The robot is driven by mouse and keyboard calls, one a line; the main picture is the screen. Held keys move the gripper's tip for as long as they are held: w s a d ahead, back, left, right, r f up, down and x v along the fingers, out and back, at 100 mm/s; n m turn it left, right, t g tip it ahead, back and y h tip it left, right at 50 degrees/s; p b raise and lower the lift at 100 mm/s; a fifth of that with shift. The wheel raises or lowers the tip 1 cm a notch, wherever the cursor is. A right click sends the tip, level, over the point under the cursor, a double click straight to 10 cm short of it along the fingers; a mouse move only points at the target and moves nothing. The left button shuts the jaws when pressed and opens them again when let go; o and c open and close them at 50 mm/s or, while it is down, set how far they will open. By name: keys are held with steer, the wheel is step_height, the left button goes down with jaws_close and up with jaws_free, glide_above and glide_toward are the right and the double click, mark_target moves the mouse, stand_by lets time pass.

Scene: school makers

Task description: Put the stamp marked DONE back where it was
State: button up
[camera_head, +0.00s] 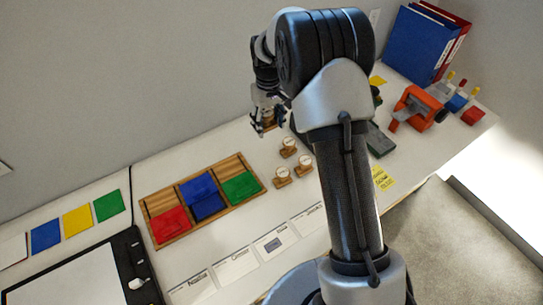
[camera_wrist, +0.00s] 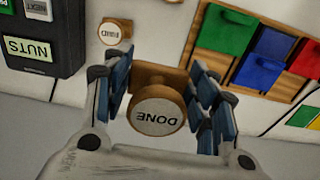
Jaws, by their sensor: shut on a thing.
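The stamp marked DONE (camera_wrist: 158,117) has a round wooden knob with a white label and a wooden block behind it. In the wrist view it sits between the blue-padded fingers of my gripper (camera_wrist: 160,108), which is shut on it. In the head view my gripper (camera_head: 266,114) is at the back of the white table, near the wall, and largely hides what it holds. I cannot tell whether the stamp touches the table. Three other round-topped stamps stand in front of my gripper: one behind (camera_head: 288,147), one at left (camera_head: 282,177) and one at right (camera_head: 305,164).
A wooden tray (camera_head: 153,207) with red, blue and green pieces lies left of the stamps. White cards (camera_head: 237,262) line the front edge. An orange device (camera_head: 415,107) stands right.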

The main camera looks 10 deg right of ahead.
mark_target(269, 165)
step_height(269, 165, down, 19)
steer(key=b, duration=0.4)
steer(key=shift+s+f+b, duration=0.1)
steer(key=shift+f+b, duration=0.1)
steer(key=shift+b, duration=0.1)
steer(key=shift+f, duration=0.15)
steer(key=o, duration=1.1)
